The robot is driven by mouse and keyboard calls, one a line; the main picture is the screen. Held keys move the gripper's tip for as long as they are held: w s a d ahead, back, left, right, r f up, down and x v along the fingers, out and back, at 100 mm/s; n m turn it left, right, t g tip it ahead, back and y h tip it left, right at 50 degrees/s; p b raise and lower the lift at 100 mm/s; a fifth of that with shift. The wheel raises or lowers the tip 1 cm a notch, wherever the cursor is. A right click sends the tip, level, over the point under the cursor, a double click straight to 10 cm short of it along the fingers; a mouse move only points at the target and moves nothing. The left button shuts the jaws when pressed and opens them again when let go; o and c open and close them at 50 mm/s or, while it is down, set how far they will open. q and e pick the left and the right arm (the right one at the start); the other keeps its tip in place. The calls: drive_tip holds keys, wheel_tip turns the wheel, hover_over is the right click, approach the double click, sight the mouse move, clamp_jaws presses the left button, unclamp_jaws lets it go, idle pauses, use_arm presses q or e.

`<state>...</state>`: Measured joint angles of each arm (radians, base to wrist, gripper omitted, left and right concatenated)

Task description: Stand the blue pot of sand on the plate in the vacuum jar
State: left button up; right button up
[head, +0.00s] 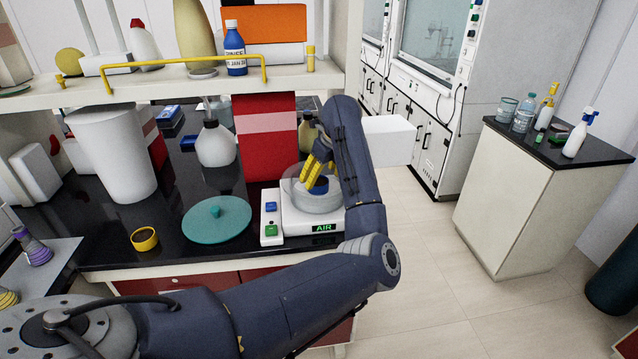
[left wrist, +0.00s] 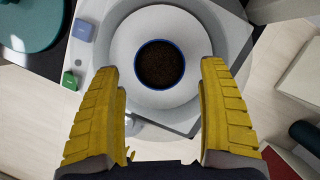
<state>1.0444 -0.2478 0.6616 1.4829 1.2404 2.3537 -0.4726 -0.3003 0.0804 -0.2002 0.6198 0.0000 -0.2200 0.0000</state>
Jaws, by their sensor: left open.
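The blue pot of sand (left wrist: 160,64) stands upright on the round white plate (left wrist: 126,50) inside the vacuum jar, brown fill showing within its blue rim. In the head view the blue pot (head: 320,186) shows through the clear jar wall (head: 296,196), partly behind yellow fingers. My left gripper (head: 316,178) is open above the pot, pointing down into the jar. In the left wrist view its fingers are on either side of the pot, clear of it. The teal lid (head: 216,219) lies flat on the bench left of the jar. My right gripper is not in view.
The jar sits on a white base with an AIR display (head: 324,228) near the bench's right edge. A yellow pot (head: 144,239) stands left of the lid. A red box (head: 266,140) and a white jug (head: 215,145) are behind. A shelf with bottles (head: 235,50) hangs above.

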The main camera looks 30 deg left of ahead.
use_arm(q)
drive_tip(key=w+v, duration=0.1)
drive_tip(key=v, duration=0.7)
drive_tip(key=shift+s, duration=0.45)
drive_tip(key=shift+r, duration=0.1)
